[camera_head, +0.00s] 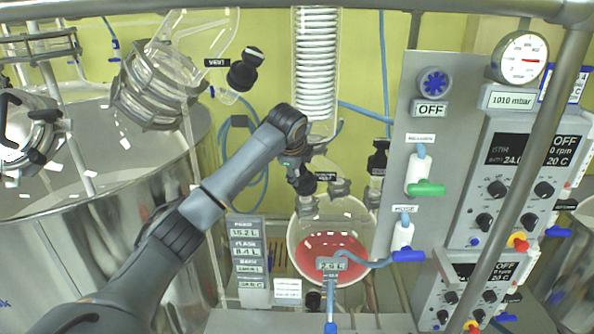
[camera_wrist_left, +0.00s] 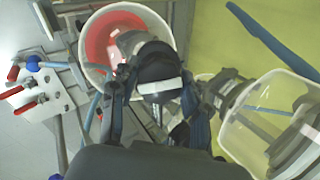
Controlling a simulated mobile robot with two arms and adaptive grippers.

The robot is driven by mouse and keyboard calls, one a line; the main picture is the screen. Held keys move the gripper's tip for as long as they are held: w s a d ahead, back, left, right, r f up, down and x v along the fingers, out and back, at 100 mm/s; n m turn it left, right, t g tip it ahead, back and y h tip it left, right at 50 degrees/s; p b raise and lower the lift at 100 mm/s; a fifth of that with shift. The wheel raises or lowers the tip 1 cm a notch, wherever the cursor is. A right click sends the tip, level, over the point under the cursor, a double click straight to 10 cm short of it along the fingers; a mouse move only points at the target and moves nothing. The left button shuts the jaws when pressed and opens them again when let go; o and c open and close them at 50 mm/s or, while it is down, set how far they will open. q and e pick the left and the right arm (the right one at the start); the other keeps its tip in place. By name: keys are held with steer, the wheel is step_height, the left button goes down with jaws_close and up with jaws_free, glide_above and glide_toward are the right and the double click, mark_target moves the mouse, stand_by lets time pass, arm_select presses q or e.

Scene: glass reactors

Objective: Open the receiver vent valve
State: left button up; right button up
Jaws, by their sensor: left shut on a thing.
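My left gripper (camera_head: 301,178) comes in from the left and is at the top of the glass receiver (camera_head: 298,237), which holds red liquid. It is shut on a black valve knob (camera_wrist_left: 162,68) with a white label strip, seen between the fingers (camera_wrist_left: 155,100) in the left wrist view. The gripper hides much of this knob in the head view, so how far it is turned cannot be told. A small dark label (camera_head: 325,178) sits just right of the gripper, too small to read. My right gripper is not in view.
A coiled glass condenser (camera_head: 316,65) stands above the receiver. Another black knob (camera_head: 377,160) is to the right. A large steel vessel (camera_head: 100,220) is at left.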

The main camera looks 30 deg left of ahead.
arm_select(q)
steer(key=n+g, duration=0.1)
steer(key=n, duration=0.4)
steer(key=shift+r+h, duration=0.1)
steer(key=shift+h, duration=0.2)
steer(key=n+h, duration=0.1)
steer(key=n, duration=0.5)
steer(key=shift+n+g, duration=0.3)
steer(key=shift+g, duration=0.1)
steer(key=n+h, duration=0.1)
steer(key=n, duration=0.4)
steer(key=n+h, duration=0.1)
steer(key=n, duration=0.5)
steer(key=shift+d, duration=0.1)
steer(key=n+t+h, duration=0.1)
steer(key=n, duration=0.4)
steer(key=n+t, duration=0.1)
steer(key=n, duration=0.5)
steer(key=shift+n, duration=0.3)
steer(key=n+t, duration=0.1)
steer(key=n, duration=0.4)
steer(key=n+t+y, duration=0.1)
steer(key=n, duration=0.5)
steer(key=shift+n, duration=0.3)
